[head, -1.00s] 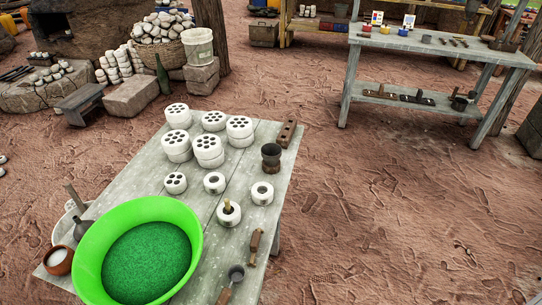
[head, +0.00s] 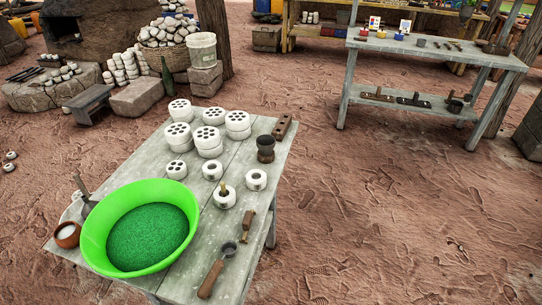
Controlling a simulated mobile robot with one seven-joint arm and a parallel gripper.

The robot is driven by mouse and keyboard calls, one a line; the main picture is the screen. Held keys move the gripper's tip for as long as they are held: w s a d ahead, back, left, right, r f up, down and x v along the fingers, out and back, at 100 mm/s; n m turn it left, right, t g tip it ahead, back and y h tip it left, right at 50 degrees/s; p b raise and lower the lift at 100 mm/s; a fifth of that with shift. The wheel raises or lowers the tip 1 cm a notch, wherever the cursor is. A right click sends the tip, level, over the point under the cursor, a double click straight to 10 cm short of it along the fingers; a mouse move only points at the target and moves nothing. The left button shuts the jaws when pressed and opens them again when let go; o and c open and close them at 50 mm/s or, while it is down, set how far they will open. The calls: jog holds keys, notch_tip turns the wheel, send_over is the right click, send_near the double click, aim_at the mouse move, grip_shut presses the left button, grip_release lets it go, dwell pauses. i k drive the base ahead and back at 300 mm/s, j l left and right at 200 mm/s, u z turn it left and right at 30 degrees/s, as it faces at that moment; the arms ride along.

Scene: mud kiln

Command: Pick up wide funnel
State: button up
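I cannot tell for sure which thing is the wide funnel. A dark, flared cup-like piece with a narrow waist (head: 265,148) stands upright at the right side of the near table, and its shape could be a funnel. A grey, partly hidden piece (head: 88,208) behind the left rim of the green basin may be another candidate; a handle-like part rises by it. My gripper is not in view.
The grey plank table (head: 205,262) holds a bright green basin (head: 112,262) of green grains, several white holed blocks (head: 238,121), a brown bowl (head: 67,235), a ladle (head: 212,276) and a wooden-handled tool (head: 247,226). Open dirt ground (head: 390,220) lies right; a second table (head: 435,52) stands behind.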

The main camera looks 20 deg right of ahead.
aim_at(265, 143)
jog(key=k+u, duration=0.15)
jog(key=u, duration=0.2)
jog(key=k+j+u, duration=0.1)
jog(key=u, duration=0.3)
jog(key=l+u, duration=0.1)
jog(key=u, duration=0.25)
jog(key=l+u, duration=0.1)
jog(key=u, duration=0.6)
jog(key=k+l, duration=0.1)
jog(key=l, duration=1.15)
jog(key=k+l, duration=0.15)
jog(key=l, duration=0.45)
jog(key=k+l, duration=0.1)
jog(key=l, duration=0.55)
jog(key=k+l, duration=0.1)
jog(key=l, duration=1.15)
jog(key=k+l, duration=0.15)
jog(key=l, duration=0.45)
jog(key=k+l, duration=0.1)
jog(key=l, duration=0.55)
